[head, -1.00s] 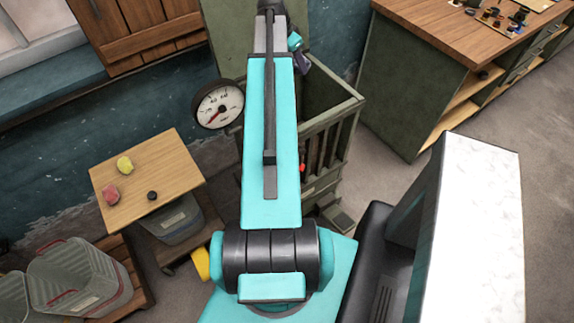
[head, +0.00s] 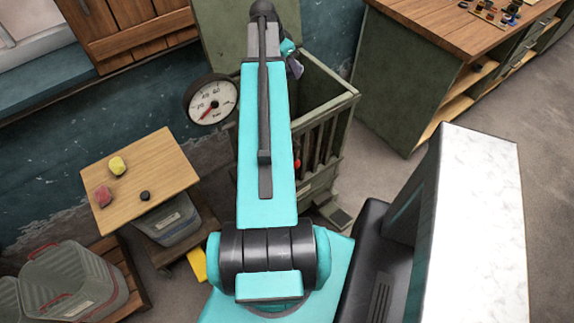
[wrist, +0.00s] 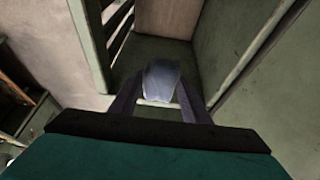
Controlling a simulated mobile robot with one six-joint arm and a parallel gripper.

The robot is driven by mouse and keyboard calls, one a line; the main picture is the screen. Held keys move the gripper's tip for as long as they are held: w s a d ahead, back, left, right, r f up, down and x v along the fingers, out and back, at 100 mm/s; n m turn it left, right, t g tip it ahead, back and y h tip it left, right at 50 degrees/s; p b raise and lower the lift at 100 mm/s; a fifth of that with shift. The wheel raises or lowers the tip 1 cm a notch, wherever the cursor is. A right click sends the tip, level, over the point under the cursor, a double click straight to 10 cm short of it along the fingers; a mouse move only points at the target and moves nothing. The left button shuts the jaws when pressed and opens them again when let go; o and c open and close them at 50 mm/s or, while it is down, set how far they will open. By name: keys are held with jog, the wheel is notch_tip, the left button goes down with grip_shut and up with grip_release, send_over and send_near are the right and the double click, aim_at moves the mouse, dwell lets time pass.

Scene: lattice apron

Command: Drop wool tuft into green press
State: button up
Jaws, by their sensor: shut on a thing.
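The wool tuft (wrist: 161,80) is a blue-grey lump between the two dark fingers of my gripper (wrist: 157,103) in the wrist view. My gripper is shut on it. The green press (head: 338,115) is a tall open-topped box with slatted sides, right of my arm in the head view. In the wrist view the tuft shows against green walls and slats (wrist: 118,22) of the press. In the head view my arm hides most of my gripper (head: 294,66), at the press's back left; I cannot tell its height above the rim.
A round gauge (head: 211,99) stands left of my arm. A small wooden table (head: 150,165) holds a yellow lump (head: 117,166), a red lump (head: 103,196) and a small dark piece (head: 145,196). Clear bins (head: 75,280) are lower left. A workbench (head: 450,35) is at upper right, a white-topped block (head: 482,220) at right.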

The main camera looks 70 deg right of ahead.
jog(key=shift+f, duration=0.8)
jog(key=o, duration=1.1)
jog(key=shift+w+r+b, duration=0.1)
jog(key=shift+r+b, duration=0.05)
jog(key=shift+b, duration=0.15)
jog(key=shift+b+v, duration=1.9)
jog(key=shift+v, duration=4.9)
jog(key=shift+a, duration=0.15)
